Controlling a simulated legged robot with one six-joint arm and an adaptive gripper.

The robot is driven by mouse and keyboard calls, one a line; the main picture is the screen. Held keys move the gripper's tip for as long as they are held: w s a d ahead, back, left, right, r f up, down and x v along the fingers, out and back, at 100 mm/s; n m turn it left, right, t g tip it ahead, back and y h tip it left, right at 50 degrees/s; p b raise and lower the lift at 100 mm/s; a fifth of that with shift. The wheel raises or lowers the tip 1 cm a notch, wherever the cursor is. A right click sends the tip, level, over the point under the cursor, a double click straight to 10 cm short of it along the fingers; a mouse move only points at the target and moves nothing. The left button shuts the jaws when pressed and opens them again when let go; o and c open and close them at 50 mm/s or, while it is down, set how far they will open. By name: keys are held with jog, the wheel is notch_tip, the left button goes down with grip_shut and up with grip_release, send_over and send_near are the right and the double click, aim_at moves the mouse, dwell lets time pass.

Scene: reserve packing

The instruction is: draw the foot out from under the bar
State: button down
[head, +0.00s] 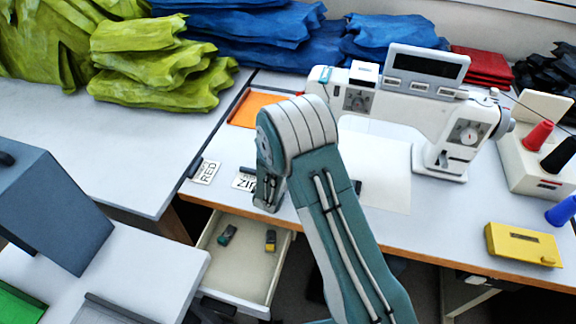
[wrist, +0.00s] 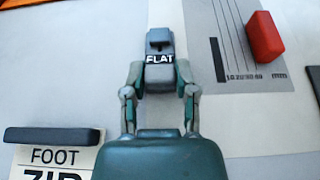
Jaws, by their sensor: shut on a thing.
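My gripper (wrist: 160,82) is shut on a grey foot (wrist: 159,45) marked FLAT, with a dark raised part on top. In the wrist view the foot is between the fingertips, over the pale work surface, and I see no bar over it. I cannot tell whether it touches the surface. In the head view my gripper (head: 268,196) points down near the table's front edge, and the foot in it cannot be made out. The machine's needle area is partly hidden behind my arm. A dark bar-shaped piece (wrist: 52,135) lies at the top of the FOOT ZIP card (wrist: 55,160).
The white sewing machine (head: 400,100) stands behind my arm. An open drawer (head: 240,285) below the table edge holds two small pieces. A yellow box (head: 523,245) and thread spools (head: 538,136) are at right.

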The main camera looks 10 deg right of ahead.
jog(key=shift+c, duration=1.6)
grip_release()
jog(key=v, duration=1.2)
jog(key=shift+a, duration=0.1)
jog(key=shift+r, duration=2.4)
